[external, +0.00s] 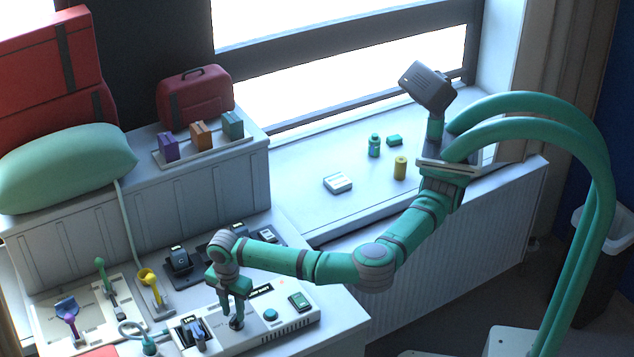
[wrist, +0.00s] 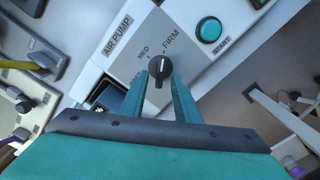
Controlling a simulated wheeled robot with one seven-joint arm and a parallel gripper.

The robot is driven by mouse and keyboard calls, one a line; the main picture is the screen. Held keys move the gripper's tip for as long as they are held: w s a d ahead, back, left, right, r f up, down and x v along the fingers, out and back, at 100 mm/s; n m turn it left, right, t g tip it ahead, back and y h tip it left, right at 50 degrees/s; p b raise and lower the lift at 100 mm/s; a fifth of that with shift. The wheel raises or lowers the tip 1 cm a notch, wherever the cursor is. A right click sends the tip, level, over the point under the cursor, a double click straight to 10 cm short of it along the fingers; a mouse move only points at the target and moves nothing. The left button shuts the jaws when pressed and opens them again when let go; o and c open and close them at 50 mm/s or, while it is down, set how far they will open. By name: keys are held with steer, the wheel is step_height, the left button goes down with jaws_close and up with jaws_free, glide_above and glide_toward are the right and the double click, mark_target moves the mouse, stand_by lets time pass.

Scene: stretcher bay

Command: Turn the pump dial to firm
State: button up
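The pump dial (wrist: 160,68) is a black knob with a white pointer line, on the panel of the white air pump (external: 262,318). In the wrist view the line points up and slightly right, toward the side of the FIRM label (wrist: 171,39); the MED label (wrist: 143,52) is up and left. I cannot tell if it sits exactly on a mark. The third label is partly hidden by a finger. My gripper (wrist: 160,80) is open, with one finger on each side of the dial. Gaps show beside the knob's lower end. In the external view my gripper (external: 233,318) points down over the pump.
A green START button (wrist: 209,30) sits right of the dial. A dark device (external: 194,332) lies in the pump's left part. Dark handsets (external: 178,262) stand behind it, and a yellow holder (external: 148,277) is to the left. The windowsill holds small bottles and boxes.

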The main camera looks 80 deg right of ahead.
mark_target(234, 317)
step_height(234, 317, up, 9)
steer(key=shift+r, duration=0.15)
stand_by(0.7)
